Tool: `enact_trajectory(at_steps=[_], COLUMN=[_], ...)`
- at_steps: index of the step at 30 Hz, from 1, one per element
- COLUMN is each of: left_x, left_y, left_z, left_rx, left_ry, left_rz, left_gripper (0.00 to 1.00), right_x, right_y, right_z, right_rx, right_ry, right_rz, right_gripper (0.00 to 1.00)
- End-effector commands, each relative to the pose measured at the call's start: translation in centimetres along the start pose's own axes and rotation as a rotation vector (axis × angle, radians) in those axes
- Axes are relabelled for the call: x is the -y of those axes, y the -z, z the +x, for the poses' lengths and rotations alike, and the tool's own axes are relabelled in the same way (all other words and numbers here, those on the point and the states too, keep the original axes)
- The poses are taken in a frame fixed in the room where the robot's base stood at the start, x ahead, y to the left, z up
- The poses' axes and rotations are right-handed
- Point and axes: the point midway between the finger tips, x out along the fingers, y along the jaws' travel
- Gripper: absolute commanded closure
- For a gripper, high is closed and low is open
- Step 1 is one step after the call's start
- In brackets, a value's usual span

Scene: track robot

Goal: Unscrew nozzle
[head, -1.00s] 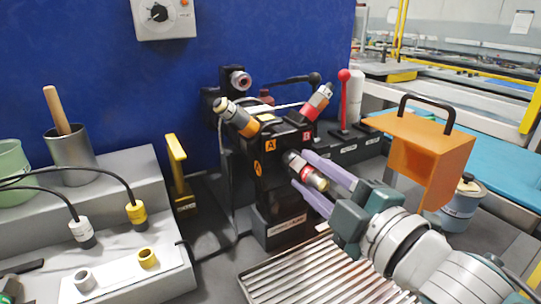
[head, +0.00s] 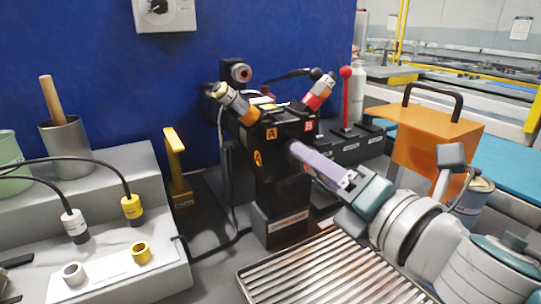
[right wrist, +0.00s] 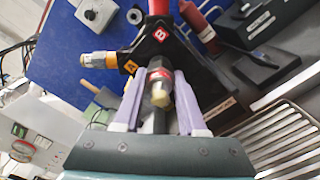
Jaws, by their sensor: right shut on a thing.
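A black block (head: 284,180) with orange A labels and a red B label stands before the blue panel. A nozzle with an orange band (head: 236,102) sticks out at its upper left, and one with a red band (head: 318,93) at its upper right. A third nozzle, with a red band and a pale yellow tip (right wrist: 159,92), points out of the block's front. My right gripper (head: 300,153) is shut on this front nozzle, with a lilac finger on each side in the right wrist view (right wrist: 155,97). My left gripper is not in view.
A ribbed metal tray (head: 325,272) lies below my right arm. An orange box (head: 425,135) stands close behind that arm, near a red-knobbed lever (head: 346,88). A stepped grey stand (head: 115,190) with cabled plugs and two rings is at the left.

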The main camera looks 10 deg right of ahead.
Motion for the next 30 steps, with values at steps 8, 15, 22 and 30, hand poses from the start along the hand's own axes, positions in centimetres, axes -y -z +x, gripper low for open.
enact_trajectory(at_steps=[8,15,22,30], left_x=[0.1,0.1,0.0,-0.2], left_y=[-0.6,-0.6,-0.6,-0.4], left_z=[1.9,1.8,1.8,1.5], left_rx=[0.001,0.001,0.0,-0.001], left_ry=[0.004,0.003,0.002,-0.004], left_rz=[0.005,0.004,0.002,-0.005], left_gripper=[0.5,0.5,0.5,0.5], right_x=[0.1,-0.1,0.0,0.0], right_y=[0.2,0.0,0.1,0.1], right_z=[0.0,-0.1,-0.1,-0.1], right_rx=[0.0,0.0,-0.001,0.0], right_ry=[-0.005,-0.003,-0.003,-0.002], right_rz=[-0.629,-0.912,-0.931,-1.421], right_gripper=[1.0,1.0,1.0,0.51])
